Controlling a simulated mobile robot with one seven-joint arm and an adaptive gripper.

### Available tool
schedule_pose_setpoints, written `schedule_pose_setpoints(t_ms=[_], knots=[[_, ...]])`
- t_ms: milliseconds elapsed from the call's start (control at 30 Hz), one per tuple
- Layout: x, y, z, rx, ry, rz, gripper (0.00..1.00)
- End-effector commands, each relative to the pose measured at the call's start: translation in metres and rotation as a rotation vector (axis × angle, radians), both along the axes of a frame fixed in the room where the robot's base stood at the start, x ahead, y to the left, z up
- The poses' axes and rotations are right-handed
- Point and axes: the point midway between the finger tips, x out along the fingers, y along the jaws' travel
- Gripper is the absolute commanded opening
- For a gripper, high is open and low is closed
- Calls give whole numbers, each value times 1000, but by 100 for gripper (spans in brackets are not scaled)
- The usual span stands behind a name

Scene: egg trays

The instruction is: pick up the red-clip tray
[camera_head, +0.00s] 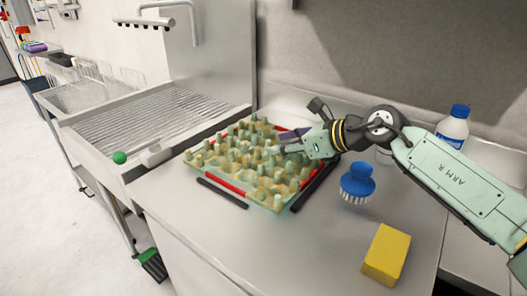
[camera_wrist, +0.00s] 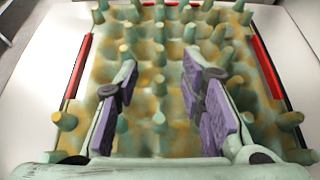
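The red-clip tray (camera_head: 225,172) is a stained yellow-green egg tray with rows of upright pegs. It lies on the steel counter, with red clips (camera_head: 220,184) along its sides. In the wrist view the tray (camera_wrist: 160,88) fills most of the picture, with one red clip (camera_wrist: 78,66) on the left and another (camera_wrist: 265,66) on the right. My gripper (camera_head: 283,147) is over the right part of the tray. In the wrist view its purple-padded fingers (camera_wrist: 160,88) are apart, with tray pegs showing between them. I cannot tell whether the fingers touch the tray.
Black strips (camera_head: 222,193) lie along the tray's edges. A blue scrub brush (camera_head: 357,182) and a yellow sponge (camera_head: 387,254) are on the counter to the right. A white bottle with a blue cap (camera_head: 454,127) stands behind my arm. A ribbed steel sink drainboard (camera_head: 150,125) is at left.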

Motion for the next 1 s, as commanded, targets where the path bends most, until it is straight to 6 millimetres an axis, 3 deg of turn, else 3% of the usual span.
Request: schedule_pose_setpoints(t_ms=[133, 667, 1000], knots=[[12, 19, -9, -1, 2, 4, 36], [45, 60, -41, 1, 1, 3, 36], [49, 63, -48, 1, -1, -1, 35]])
